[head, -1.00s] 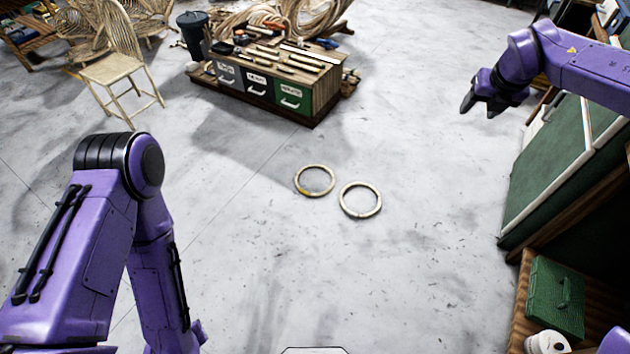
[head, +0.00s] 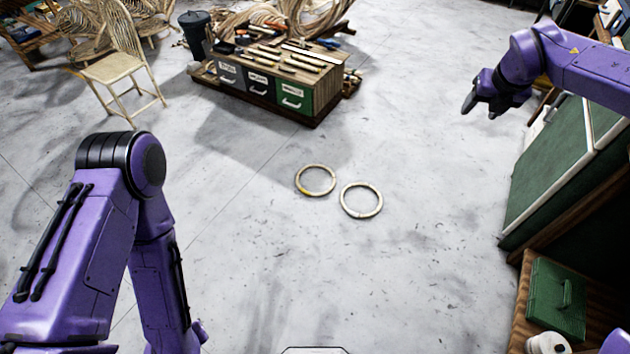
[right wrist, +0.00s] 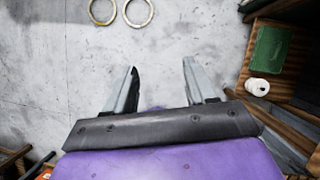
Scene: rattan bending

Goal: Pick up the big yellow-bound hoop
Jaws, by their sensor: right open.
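Two pale rattan hoops lie flat on the grey floor, side by side and slightly apart. The left hoop (head: 303,189) has a yellow binding on its near left side. The right hoop (head: 361,216) has a pale binding and looks close in size. In the right wrist view, the yellow-bound hoop (right wrist: 100,24) and the other hoop (right wrist: 138,26) are cut by the top edge. My right gripper (head: 477,110) is up at the right, away from the hoops. In its wrist view the fingers (right wrist: 160,66) are apart and empty. My left arm shows at left; its gripper is out of view.
A wooden drawer bench (head: 320,117) with tools stands beyond the hoops, a rattan chair (head: 112,68) at the far left. A green cabinet (head: 550,165) and a shelf with a green box (head: 557,297) and white roll (head: 547,343) line the right. Floor around the hoops is clear.

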